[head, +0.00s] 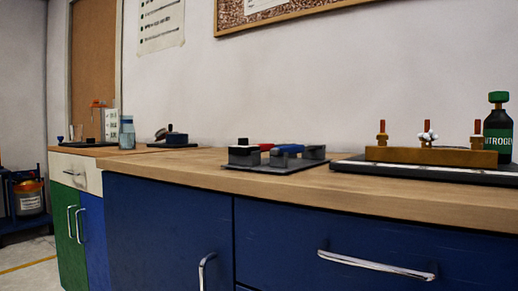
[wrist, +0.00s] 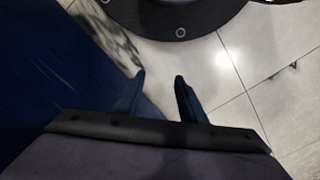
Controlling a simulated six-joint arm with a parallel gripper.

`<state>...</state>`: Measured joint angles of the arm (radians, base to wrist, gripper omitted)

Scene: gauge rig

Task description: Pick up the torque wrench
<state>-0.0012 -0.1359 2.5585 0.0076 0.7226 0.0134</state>
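No object shows clearly as a torque wrench. A partly hidden tool with red and blue parts (head: 290,148) lies low among grey blocks on a dark mat (head: 275,166), on the wooden bench. It may be the wrench, but it is too small to tell. My gripper (wrist: 160,78) shows only in the wrist view. Its two dark fingers are apart with nothing between them, above the tiled floor and away from the bench top items. It is not in the head view.
The wooden bench top (head: 170,168) sits on blue cabinets (head: 160,225) with protruding handles. At right are a brass manifold (head: 430,156) with fittings and a dark nitrogen bottle (head: 498,130). A glass jar (head: 127,135) stands at left. Bare wood lies left of the mat.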

